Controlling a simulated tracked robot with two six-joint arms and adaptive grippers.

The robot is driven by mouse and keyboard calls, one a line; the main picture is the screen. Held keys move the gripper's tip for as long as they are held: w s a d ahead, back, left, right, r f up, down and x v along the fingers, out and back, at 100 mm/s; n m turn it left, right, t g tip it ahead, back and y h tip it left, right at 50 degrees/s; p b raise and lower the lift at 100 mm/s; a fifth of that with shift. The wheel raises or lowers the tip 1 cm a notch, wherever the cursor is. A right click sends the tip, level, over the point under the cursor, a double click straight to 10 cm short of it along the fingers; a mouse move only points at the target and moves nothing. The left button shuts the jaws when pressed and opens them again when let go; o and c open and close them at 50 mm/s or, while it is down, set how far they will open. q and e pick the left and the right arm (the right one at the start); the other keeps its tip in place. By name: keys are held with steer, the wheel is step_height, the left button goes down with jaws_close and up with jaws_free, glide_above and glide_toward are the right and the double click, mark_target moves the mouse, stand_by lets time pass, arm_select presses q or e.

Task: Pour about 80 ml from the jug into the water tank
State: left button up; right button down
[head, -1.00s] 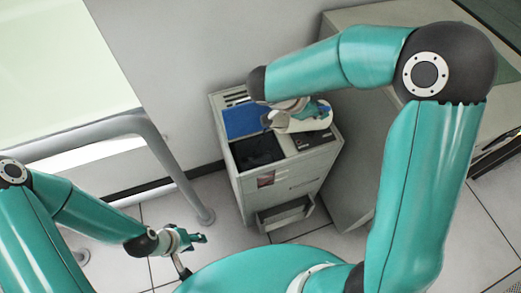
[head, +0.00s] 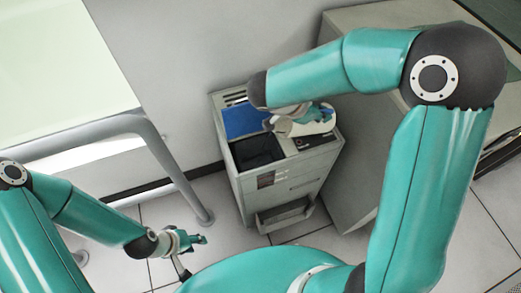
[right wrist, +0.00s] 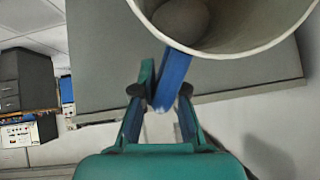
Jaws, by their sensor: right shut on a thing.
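The white jug (head: 315,126) is in my right gripper (head: 318,112), above the right part of a grey cabinet's top. In the right wrist view, the jug's wide open rim (right wrist: 235,48) fills the top right, and its blue handle (right wrist: 172,78) is between the teal fingers of my right gripper (right wrist: 158,90). The jug's inside looks grey; I cannot tell its water level. The cabinet top has a blue area (head: 243,122) at the back and a dark recess (head: 257,150) in front; I cannot tell which is the water tank. My left gripper (head: 200,239) is empty and low at the left.
The grey cabinet (head: 290,185) has an open lower drawer (head: 285,215) at its front. A pale table with a grey tubular frame (head: 165,150) stands at the left. A larger grey cabinet (head: 350,170) stands close at the right. Tiled floor is clear between table and cabinet.

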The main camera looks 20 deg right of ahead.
steer(key=r+p, duration=0.1)
steer(key=r+y+p, duration=0.1)
steer(key=p, duration=0.1)
steer(key=shift+s+d, duration=0.1)
steer(key=shift+d, duration=0.2)
steer(key=f+y, duration=0.1)
steer(key=y, duration=0.1)
steer(key=s+f, duration=0.1)
steer(key=shift+s+d+f+n+y, duration=0.1)
steer(key=shift+d+f+n+y, duration=0.2)
steer(key=shift+f+y, duration=0.1)
steer(key=shift+s+g+b, duration=0.1)
steer(key=shift+g+b, duration=0.2)
stand_by(1.0)
